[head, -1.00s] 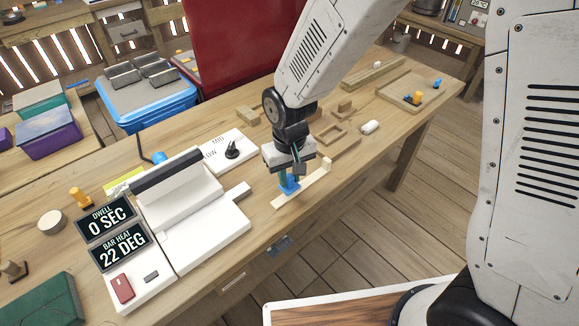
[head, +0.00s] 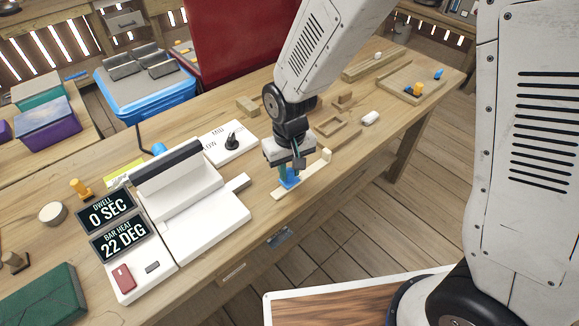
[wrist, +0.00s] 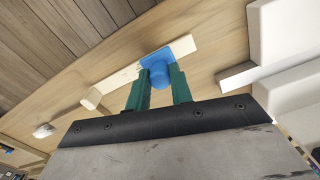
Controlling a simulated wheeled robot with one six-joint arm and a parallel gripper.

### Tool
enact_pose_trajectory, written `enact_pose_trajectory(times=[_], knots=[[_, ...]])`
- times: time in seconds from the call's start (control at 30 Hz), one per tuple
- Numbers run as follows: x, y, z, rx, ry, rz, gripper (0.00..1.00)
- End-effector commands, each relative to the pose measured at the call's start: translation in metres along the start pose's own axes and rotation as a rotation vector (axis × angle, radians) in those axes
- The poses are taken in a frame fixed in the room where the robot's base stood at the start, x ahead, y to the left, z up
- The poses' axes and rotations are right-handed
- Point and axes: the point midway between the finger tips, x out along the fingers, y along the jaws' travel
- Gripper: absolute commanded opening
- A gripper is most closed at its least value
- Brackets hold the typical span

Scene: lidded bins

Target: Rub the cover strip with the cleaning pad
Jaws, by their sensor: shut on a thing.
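The cleaning pad is a blue block with a rounded grip (head: 290,181); it also shows in the wrist view (wrist: 160,72). My gripper (head: 287,172) points down with its green fingers shut on this grip, also seen in the wrist view (wrist: 159,85). The cover strip (head: 313,172) is a long pale wooden strip lying on the bench near its front edge. The pad sits over the strip, nearer its left end in the head view, and appears to rest on it. It hides that part of the strip. The strip shows on both sides of the pad in the wrist view (wrist: 184,45).
A white sealer-like machine (head: 205,225) with "0 SEC" and "22 DEG" displays stands left of the strip. A small pale block (head: 326,155) stands at the strip's right end.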

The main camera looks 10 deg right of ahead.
Motion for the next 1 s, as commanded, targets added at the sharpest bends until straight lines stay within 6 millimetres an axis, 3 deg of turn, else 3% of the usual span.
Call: enact_pose_trajectory(times=[0.8,1.0], knots=[[0.015,0.0,0.0,0.0,0.0,0.0,0.04],[0.014,0.008,-0.002,0.001,0.001,0.0,0.04]])
